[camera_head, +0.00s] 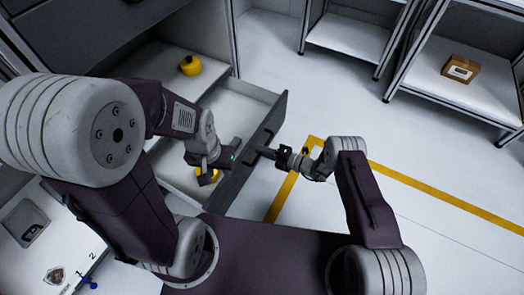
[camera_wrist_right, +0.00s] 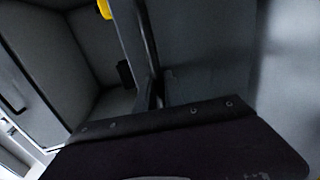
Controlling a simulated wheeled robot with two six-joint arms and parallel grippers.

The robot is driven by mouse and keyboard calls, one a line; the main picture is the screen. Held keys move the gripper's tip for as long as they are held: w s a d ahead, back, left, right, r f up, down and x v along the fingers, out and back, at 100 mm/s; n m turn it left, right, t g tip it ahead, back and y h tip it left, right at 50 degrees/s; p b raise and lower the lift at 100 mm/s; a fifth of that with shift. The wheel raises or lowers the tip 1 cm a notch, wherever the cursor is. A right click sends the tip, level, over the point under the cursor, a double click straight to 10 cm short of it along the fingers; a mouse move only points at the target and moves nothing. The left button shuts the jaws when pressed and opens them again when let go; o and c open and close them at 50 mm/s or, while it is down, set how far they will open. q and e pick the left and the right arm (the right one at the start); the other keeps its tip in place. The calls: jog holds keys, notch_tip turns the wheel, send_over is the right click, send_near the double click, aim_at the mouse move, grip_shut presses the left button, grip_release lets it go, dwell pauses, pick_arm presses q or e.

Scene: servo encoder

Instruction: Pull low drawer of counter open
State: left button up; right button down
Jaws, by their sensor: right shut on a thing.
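The low drawer (camera_head: 240,104) of the counter (camera_head: 110,27) stands pulled out, with its pale inside showing and its dark grey front (camera_head: 240,178) facing right. My right gripper (camera_head: 264,151) is at the outer side of that front, shut on the drawer's dark handle, which is mostly hidden by the fingers. The right wrist view shows a drawer wall edge (camera_wrist_right: 137,45) close up, and the fingertips are not clear there. My left gripper (camera_head: 229,157) hangs over the open drawer, inside its front. Its fingers are too small to read.
A yellow round object (camera_head: 190,66) sits at the back left, and another yellow object (camera_head: 207,177) lies below my left gripper. Shelves with a cardboard box (camera_head: 460,69) stand at the right. The floor between, with yellow lines (camera_head: 440,193), is clear.

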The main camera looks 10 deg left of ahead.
jog(key=c, duration=1.5)
grip_release()
jog(key=shift+o, duration=0.2)
jog(key=shift+d+r+p, duration=0.15)
jog(key=shift+d+p, duration=0.1)
jog(key=shift+p, duration=0.05)
jog(key=p+v, duration=0.4)
jog(key=v, duration=0.4)
jog(key=shift+d, duration=0.25)
jog(key=shift+s, duration=0.15)
